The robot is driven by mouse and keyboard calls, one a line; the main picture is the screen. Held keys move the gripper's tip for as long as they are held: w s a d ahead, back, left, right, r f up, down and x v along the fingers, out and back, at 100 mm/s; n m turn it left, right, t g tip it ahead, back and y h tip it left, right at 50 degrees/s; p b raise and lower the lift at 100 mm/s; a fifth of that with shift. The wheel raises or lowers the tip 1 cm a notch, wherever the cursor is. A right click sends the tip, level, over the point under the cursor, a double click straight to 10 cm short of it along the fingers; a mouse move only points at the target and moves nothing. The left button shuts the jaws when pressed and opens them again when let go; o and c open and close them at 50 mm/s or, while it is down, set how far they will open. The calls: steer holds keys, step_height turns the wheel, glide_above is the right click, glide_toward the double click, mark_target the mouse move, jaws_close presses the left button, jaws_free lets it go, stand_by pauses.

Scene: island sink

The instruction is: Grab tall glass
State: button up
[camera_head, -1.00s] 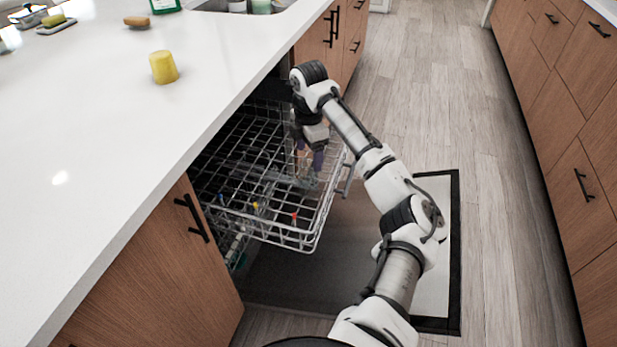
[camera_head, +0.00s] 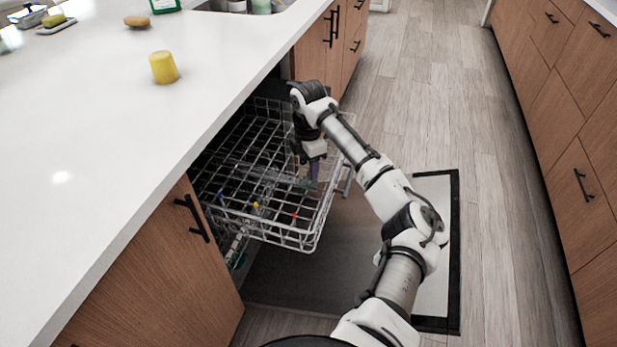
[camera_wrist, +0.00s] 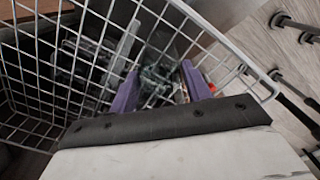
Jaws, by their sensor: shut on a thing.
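The tall glass is clear and hard to make out. It shows in the wrist view (camera_wrist: 158,82) as a see-through shape between the two purple fingers. My gripper (camera_head: 313,172) reaches down into the right side of the pulled-out dishwasher rack (camera_head: 280,228). In the wrist view my gripper (camera_wrist: 160,84) is shut on the glass, with one finger on each side of it. The glass is still within the wire rack. Its lower part is hard to see against the wires.
Wire walls and tines of the rack surround my fingers. Small coloured items, such as a red one (camera_head: 294,216) and a yellow one (camera_head: 255,205), show in the rack. A yellow cup (camera_head: 164,68) stands on the white counter (camera_head: 90,150). The floor at right is clear.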

steer(key=shift+c, duration=1.1)
